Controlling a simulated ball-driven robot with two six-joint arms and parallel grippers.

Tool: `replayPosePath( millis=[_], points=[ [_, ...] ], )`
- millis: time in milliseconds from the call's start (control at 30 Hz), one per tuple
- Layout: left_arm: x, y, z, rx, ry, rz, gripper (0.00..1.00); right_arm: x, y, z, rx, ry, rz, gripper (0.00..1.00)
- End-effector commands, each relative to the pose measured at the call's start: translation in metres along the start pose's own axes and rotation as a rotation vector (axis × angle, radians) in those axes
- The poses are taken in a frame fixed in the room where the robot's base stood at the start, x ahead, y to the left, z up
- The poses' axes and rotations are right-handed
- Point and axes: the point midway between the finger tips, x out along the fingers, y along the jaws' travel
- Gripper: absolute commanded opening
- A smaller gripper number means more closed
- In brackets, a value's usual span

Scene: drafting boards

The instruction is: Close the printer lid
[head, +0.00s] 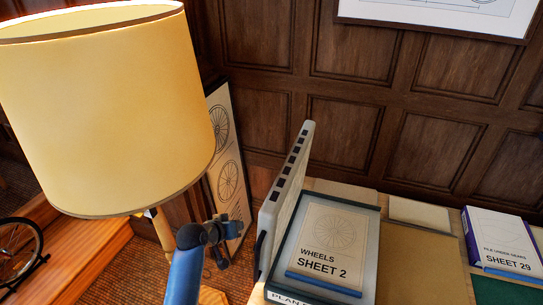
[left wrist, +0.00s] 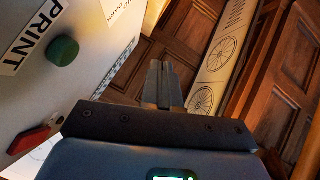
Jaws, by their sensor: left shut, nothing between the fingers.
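The printer (head: 372,262) stands on the table at the lower right of the head view, with "PLAN" on its front edge. Its light grey lid (head: 283,205) stands open, nearly upright, along the printer's left side, with dark slots along its edge. A paper marked "WHEELS SHEET 2" (head: 328,238) lies on the bed. My left gripper (head: 229,241) is left of the lid, apart from it, shut and empty. In the left wrist view its fingers (left wrist: 164,82) are together, beside a pale panel marked "PRINT" (left wrist: 85,25) with a green knob (left wrist: 63,51). My right gripper is out of view.
A large yellow lamp (head: 105,110) stands left, above my left arm. A framed wheel drawing (head: 228,165) leans at the wall behind my gripper. A brown board (head: 425,265) and a "SHEET 29" box (head: 505,245) lie right of the printer.

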Motion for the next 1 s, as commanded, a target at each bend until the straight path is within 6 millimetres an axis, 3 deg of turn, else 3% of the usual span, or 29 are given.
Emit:
replayPosePath(
  millis=[33,200,300,500,733,1000],
  points=[
    [-0.004,0.015,-0.032,0.01,-0.034,0.028,0.0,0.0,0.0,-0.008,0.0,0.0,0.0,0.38],
    [-0.022,0.059,-0.104,0.053,-0.189,0.113,0.0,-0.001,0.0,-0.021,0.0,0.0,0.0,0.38],
    [-0.042,0.083,-0.14,0.087,-0.273,0.154,0.0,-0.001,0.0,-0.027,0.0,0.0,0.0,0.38],
    [-0.083,0.117,-0.189,0.152,-0.4,0.204,0.0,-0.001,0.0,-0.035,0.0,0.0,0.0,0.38],
    [-0.114,0.137,-0.216,0.2,-0.481,0.229,0.0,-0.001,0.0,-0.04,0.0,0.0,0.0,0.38],
    [-0.115,0.141,-0.216,0.213,-0.502,0.234,0.0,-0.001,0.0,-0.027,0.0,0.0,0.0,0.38]
  ],
)
